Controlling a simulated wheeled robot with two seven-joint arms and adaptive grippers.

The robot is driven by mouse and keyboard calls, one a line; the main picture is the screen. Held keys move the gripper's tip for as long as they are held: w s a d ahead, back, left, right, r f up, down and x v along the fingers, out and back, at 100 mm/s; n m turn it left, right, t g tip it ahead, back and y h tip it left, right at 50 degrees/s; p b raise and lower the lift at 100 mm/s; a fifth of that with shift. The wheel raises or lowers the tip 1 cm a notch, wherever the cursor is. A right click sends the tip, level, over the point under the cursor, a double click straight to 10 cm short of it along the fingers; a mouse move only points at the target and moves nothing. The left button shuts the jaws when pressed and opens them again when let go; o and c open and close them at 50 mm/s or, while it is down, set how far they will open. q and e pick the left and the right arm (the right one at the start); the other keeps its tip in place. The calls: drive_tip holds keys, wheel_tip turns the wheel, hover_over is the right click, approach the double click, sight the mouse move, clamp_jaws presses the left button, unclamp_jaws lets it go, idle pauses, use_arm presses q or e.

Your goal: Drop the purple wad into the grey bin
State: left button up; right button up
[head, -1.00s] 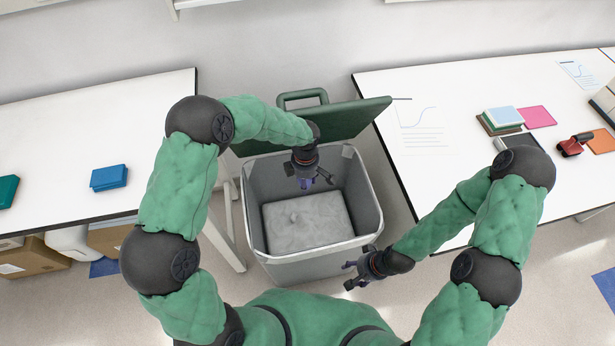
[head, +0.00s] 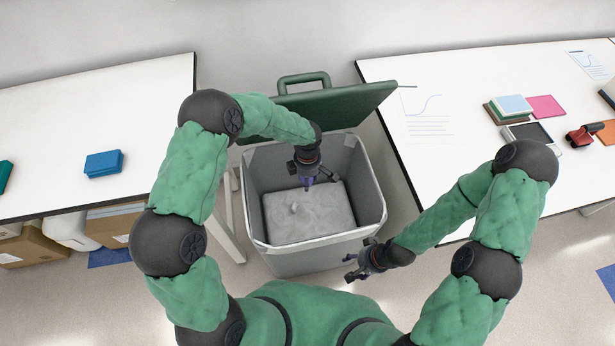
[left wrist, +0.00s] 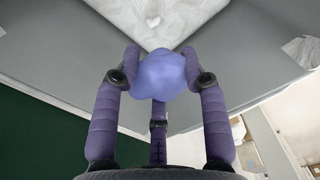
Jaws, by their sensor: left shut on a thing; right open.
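The grey bin (head: 262,190) stands open between the two tables, with its dark green lid (head: 345,108) tipped up at the back. A pale crumpled lump lies inside on the light grey bottom. My left gripper (head: 308,185) is over the bin's opening, pointing down. In the left wrist view, my left gripper (left wrist: 160,80) is shut on the purple wad (left wrist: 162,74), with the bin's inside beneath it. In the head view the wad is mostly hidden by the gripper. My right gripper (head: 358,265) is open and empty, beside the bin's front right corner.
The left table (head: 60,150) holds a blue box (head: 104,164). The right table (head: 440,90) holds papers, a stack of flat boxes (head: 509,108), a pink card (head: 546,106) and a red-and-black tool (head: 583,137). Cardboard boxes (head: 120,225) stand under the left table.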

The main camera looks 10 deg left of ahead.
use_arm(q)
drive_tip(key=o, duration=0.9)
wheel_tip(320, 180, up, 12)
idle(0.7)
